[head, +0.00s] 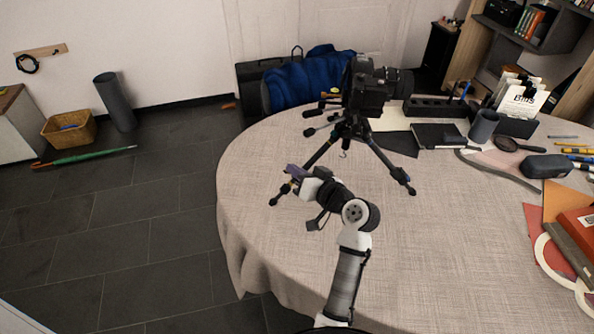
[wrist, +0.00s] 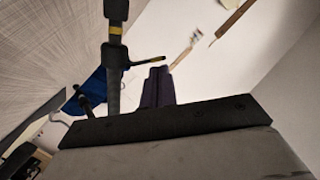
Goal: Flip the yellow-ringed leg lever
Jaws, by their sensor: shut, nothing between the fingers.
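A black tripod (head: 350,130) stands on the round table and carries a camera (head: 372,88). Its front-left leg runs down to a foot on the cloth. In the wrist view this leg (wrist: 113,85) has a yellow ring (wrist: 115,30) near the top of the picture. My gripper (head: 291,171) is close to this leg. Its dark fingers (wrist: 157,84) are shut and empty, right of the leg and just below the lever. Whether they touch the lever I cannot tell.
The cloth-covered table (head: 440,235) is clear in front of the tripod. Right of it lie a notebook (head: 440,136), a dark cup (head: 483,125), a magnifier (head: 510,145) and a dark case (head: 546,166).

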